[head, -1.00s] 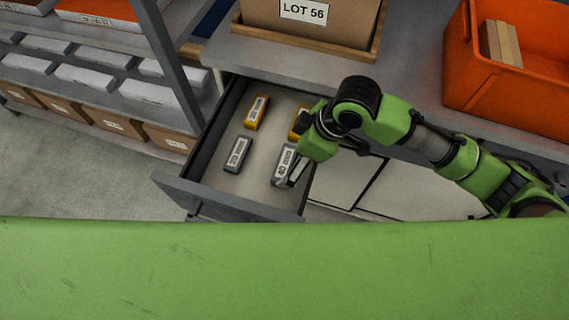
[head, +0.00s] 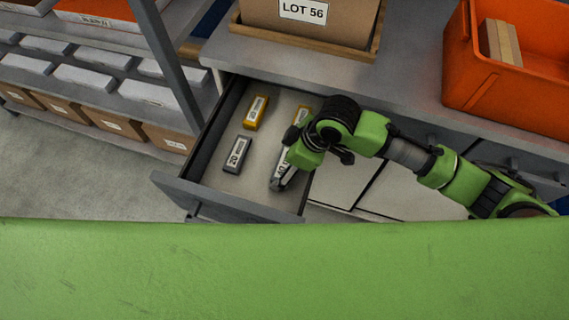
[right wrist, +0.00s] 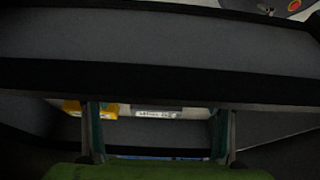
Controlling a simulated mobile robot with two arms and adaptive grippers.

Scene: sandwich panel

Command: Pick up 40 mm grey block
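The drawer (head: 185,190) is open and holds the blocks. The grey block (head: 277,172) labelled 40 lies at its right side in the head view, partly hidden by my right gripper (head: 283,178). That gripper reaches down over the block; contact cannot be told. In the right wrist view its two fingers (right wrist: 157,135) stand wide apart. A pale label (right wrist: 156,114) shows beyond them, with part of a yellow block (right wrist: 73,106) to the left. My left gripper is not in view.
Another grey block (head: 237,155), labelled 20, and two yellow blocks, one at the back left (head: 256,112) and one partly hidden (head: 301,113), lie in the drawer. A LOT 56 box (head: 330,25) and an orange bin (head: 500,95) stand on the worktop. Shelving (head: 150,75) stands left.

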